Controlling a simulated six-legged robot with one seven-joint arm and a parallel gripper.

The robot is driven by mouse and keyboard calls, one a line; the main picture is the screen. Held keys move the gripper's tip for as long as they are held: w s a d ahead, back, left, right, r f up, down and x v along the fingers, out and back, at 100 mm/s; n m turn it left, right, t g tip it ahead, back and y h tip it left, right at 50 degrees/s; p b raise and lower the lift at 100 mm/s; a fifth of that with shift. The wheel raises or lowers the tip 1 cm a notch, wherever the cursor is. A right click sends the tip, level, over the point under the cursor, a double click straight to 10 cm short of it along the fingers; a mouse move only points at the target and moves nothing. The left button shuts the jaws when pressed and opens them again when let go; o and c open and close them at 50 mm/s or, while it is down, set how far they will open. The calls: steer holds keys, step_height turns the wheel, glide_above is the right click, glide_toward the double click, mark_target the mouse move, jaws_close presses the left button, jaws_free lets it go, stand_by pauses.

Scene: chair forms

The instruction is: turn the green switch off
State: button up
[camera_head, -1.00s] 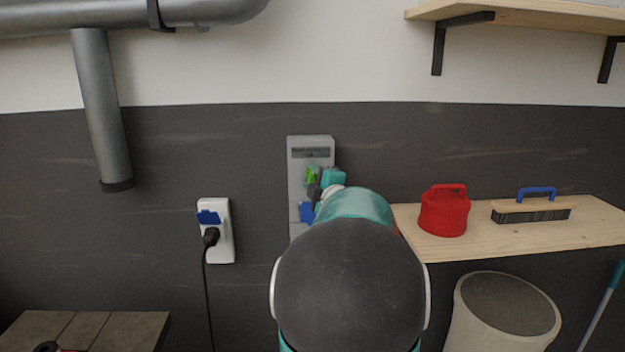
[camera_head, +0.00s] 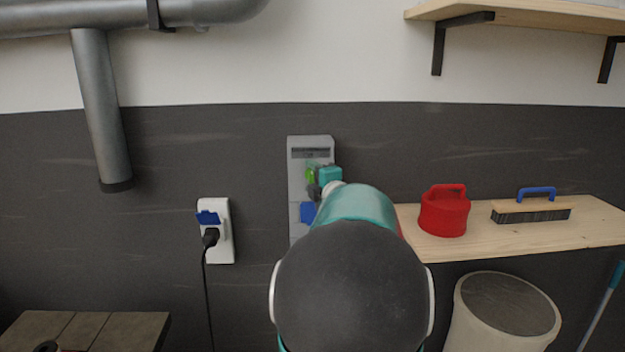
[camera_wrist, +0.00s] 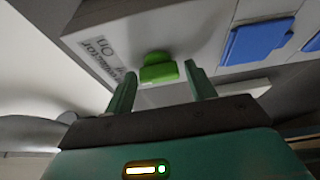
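The green switch (camera_wrist: 158,68) sits on a grey wall panel (camera_head: 296,168). In the wrist view it lies just beyond and between the two fingertips of my gripper (camera_wrist: 160,80). The fingers are spread apart with a gap around the switch, and nothing is held. In the head view only a bit of the green switch (camera_head: 310,174) shows beside my teal gripper, and my arm hides the lower right of the panel. A label beside the switch in the wrist view reads "On" in part; the rest is hard to read.
A blue cover (camera_head: 307,212) is on the panel below the switch, and another blue part (camera_wrist: 258,40) shows in the wrist view. A white socket (camera_head: 222,245) with a black plug is at the left. A red container (camera_head: 445,212) and a brush (camera_head: 532,207) stand on the right shelf.

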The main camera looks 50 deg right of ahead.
steer(key=shift+o, duration=0.5)
steer(key=shift+s+a, duration=0.15)
steer(key=shift+s, duration=0.1)
steer(key=v, duration=1.3)
steer(key=shift+a, duration=0.15)
